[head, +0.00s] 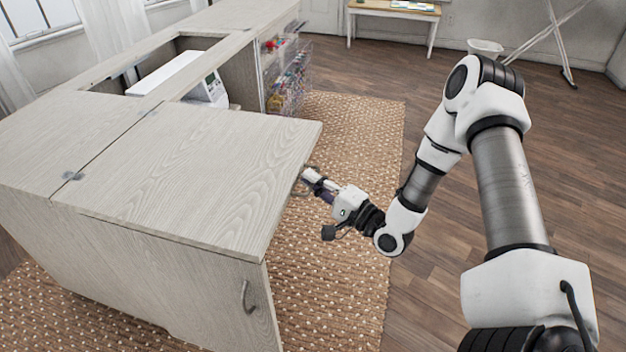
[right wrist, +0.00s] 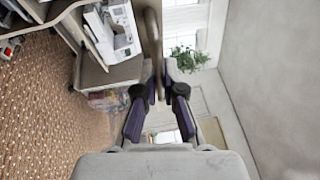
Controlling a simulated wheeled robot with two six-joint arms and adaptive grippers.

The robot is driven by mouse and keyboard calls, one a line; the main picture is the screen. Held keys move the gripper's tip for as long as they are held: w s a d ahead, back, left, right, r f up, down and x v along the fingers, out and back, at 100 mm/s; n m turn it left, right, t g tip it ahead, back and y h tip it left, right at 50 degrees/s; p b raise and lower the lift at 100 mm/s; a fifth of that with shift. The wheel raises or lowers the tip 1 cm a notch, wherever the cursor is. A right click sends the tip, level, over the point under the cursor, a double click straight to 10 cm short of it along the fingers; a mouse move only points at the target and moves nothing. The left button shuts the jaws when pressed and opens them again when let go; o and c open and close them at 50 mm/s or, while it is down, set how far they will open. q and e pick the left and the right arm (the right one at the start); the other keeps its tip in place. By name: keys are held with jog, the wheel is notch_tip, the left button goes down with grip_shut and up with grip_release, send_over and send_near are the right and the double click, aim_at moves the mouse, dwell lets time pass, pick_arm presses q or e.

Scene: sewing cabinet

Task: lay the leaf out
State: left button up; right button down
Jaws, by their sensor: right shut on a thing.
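The leaf (head: 200,170) is a pale wood-grain panel at the right of the cabinet top. It lies out about level with the top, along a seam with a small hinge (head: 73,175) at its left. My right gripper (head: 308,175) is at the leaf's right edge, shut on what looks like a handle there. In the right wrist view the fingers of my right gripper (right wrist: 162,75) close around a thin brownish bar (right wrist: 152,32). How it joins the leaf is hidden. My left gripper is not in view.
The cabinet (head: 110,270) has a front panel with a handle (head: 247,297). A white sewing machine (head: 208,90) sits in its open well. Clear bins (head: 290,85) stand behind the leaf. A woven rug (head: 345,250) and bare floor lie to the right.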

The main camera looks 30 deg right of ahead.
jog(key=w+a+r+n+g+h+p, duration=0.1)
jog(key=w+a+r+g+p, duration=0.1)
jog(key=r+p, duration=1.1)
jog(key=w+a+r+n+g+h+p, duration=0.1)
jog(key=w+a+r+g+p, duration=0.1)
jog(key=r+p, duration=1.1)
jog(key=shift+w+a+r+g, duration=0.2)
jog(key=shift+w+r+g, duration=0.35)
jog(key=shift+r, duration=0.2)
jog(key=c, duration=1.3)
grip_release()
jog(key=shift+o, duration=0.2)
jog(key=shift+d, duration=0.1)
jog(key=v, duration=1.2)
